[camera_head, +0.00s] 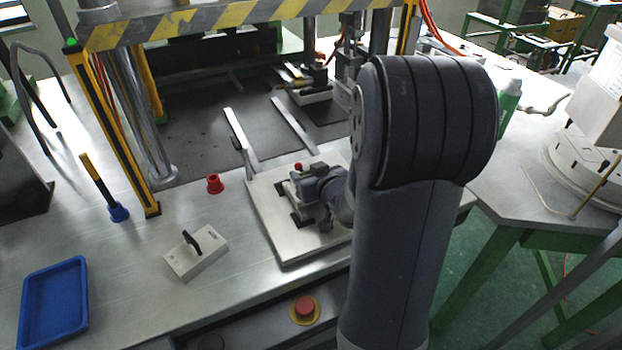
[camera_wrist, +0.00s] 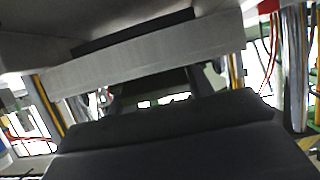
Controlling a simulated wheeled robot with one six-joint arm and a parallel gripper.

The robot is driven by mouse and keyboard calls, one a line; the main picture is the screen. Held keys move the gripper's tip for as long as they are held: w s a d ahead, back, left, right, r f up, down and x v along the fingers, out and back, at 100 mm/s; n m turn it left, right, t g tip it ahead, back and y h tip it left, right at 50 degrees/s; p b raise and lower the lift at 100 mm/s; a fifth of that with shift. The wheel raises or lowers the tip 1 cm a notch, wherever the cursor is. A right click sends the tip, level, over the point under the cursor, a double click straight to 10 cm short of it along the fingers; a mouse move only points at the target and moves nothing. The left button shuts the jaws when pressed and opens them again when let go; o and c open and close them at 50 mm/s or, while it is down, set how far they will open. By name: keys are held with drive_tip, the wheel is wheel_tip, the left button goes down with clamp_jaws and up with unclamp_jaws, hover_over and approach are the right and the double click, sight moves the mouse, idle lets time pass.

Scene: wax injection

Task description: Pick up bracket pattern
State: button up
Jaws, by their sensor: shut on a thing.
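My gripper (camera_head: 300,195) is low over a pale square plate (camera_head: 283,244) on the steel table, below my dark arm. It is shut on what I take to be the bracket pattern, which my gripper and wrist hide. Dark pieces show on the plate beside my gripper, and a small red knob shows just behind it. In the wrist view a broad dark shape fills the bottom, with a pale grey bar (camera_wrist: 150,65) across behind it. I cannot make out the pattern's shape or whether it is clear of the plate.
A pale block with a black handle (camera_head: 196,253), a red cup-like piece (camera_head: 214,184) and a blue tray (camera_head: 54,303) lie to the left. The press posts and striped crossbar (camera_head: 200,22) stand behind. A red button (camera_head: 304,308) is at the front edge.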

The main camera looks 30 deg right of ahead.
drive_tip(key=shift+c, duration=1.1)
